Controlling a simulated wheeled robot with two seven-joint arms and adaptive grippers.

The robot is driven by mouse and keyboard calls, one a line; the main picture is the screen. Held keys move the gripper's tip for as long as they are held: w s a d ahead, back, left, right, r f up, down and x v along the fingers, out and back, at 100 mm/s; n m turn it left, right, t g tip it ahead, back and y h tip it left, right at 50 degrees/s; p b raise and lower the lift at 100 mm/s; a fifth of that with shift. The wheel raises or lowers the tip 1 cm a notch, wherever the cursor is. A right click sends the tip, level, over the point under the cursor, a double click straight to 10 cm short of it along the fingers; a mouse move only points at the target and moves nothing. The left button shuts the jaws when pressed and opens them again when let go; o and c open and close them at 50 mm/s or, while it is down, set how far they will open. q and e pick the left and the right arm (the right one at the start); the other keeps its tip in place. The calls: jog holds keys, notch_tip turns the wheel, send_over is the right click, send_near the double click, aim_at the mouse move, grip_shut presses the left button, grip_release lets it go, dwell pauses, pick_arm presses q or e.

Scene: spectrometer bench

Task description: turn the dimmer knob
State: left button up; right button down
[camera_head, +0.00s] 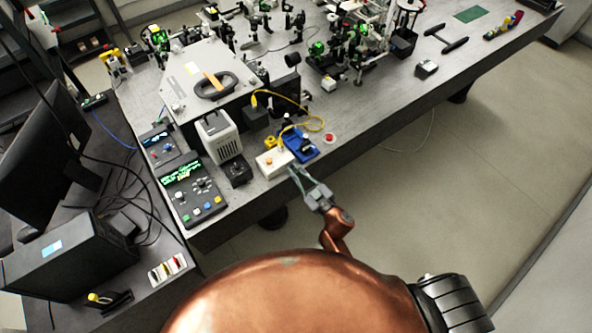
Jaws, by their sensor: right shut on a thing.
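My right gripper (299,177) reaches in from the bottom to the front edge of the bench. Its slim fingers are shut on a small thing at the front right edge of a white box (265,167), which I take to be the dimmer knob. The knob itself is hidden between the fingertips and too small to make out. My left gripper is not in view.
A blue device (307,154) stands just behind the fingers. A small black box (237,172) and a control panel (193,196) with a lit screen stand to the left. A red button (330,138) is to the right. The bench's front right stretch is mostly clear.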

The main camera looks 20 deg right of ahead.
jog(key=n, duration=0.4)
jog(key=shift+b, duration=0.3)
jog(key=c, duration=2)
grip_release()
jog(key=m, duration=0.3)
jog(key=shift+p, duration=0.35)
jog(key=shift+s+m, duration=0.1)
jog(key=shift+m, duration=1)
jog(key=v, duration=0.8)
jog(key=shift+s+d+f+m+g+h+b, duration=0.45)
jog(key=shift+s+d+f+g+h+b, duration=0.45)
jog(key=shift+f, duration=3.55)
jog(key=shift+s+d+f+m+g+h+b, duration=0.4)
jog(key=shift+s+d+f+b, duration=0.5)
jog(key=shift+f, duration=3.55)
jog(key=shift+s+d+f+m+g+h+b, duration=0.6)
jog(key=shift+d+f, duration=0.55)
jog(key=shift+f, duration=3.3)
